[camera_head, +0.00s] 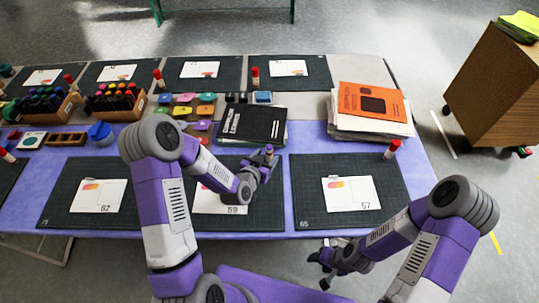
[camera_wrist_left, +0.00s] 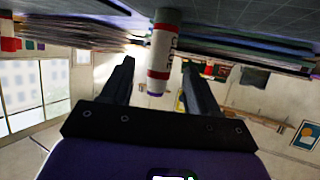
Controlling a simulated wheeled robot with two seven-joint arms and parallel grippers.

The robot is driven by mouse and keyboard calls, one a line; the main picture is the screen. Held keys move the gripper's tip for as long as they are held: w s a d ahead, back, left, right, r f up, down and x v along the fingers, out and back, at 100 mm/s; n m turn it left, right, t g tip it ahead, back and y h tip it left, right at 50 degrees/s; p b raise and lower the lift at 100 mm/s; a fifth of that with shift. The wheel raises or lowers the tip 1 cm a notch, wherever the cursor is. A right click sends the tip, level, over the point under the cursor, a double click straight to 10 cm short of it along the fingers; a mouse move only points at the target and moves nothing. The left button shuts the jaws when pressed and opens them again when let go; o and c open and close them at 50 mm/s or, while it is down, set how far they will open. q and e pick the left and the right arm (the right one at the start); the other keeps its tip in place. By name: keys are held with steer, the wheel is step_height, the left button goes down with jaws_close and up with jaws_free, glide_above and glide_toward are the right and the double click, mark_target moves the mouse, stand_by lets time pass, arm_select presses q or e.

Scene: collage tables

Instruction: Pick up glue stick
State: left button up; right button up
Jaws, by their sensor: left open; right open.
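A white glue stick (camera_wrist_left: 163,45) with a red band and a purple end stands between the two open fingers of my left gripper (camera_wrist_left: 160,78) in the left wrist view, which shows the table at the top. The fingers appear apart from it on both sides. In the head view my left gripper (camera_head: 262,165) is low over the mat beside card 59, and the stick's purple top (camera_head: 269,148) shows at its fingertips. My right gripper (camera_head: 328,266) is open and empty in front of the table's near edge.
A black book pile (camera_head: 252,123) lies just behind my left gripper. An orange-topped book stack (camera_head: 370,103) is at the back right. Marker boxes (camera_head: 115,101) and coloured pads (camera_head: 207,97) fill the back left and middle. The right mat (camera_head: 305,205) is mostly clear around card 57 (camera_head: 351,194).

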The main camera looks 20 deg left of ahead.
arm_select(q)
steer(key=shift+x, duration=1.15)
steer(key=c, duration=1.1)
steer(key=shift+o, duration=0.2)
steer(key=s+r+n+y+p, duration=0.1)
steer(key=s+r+p, duration=0.2)
steer(key=r, duration=0.7)
steer(key=s+a+r+n+y+p, duration=0.1)
steer(key=s+r+p, duration=0.2)
steer(key=r+p, duration=0.4)
step_height(320, 180, up, 3)
steer(key=shift+a+r+p, duration=0.1)
steer(key=shift+a+p, duration=0.15)
steer(key=shift+p, duration=0.1)
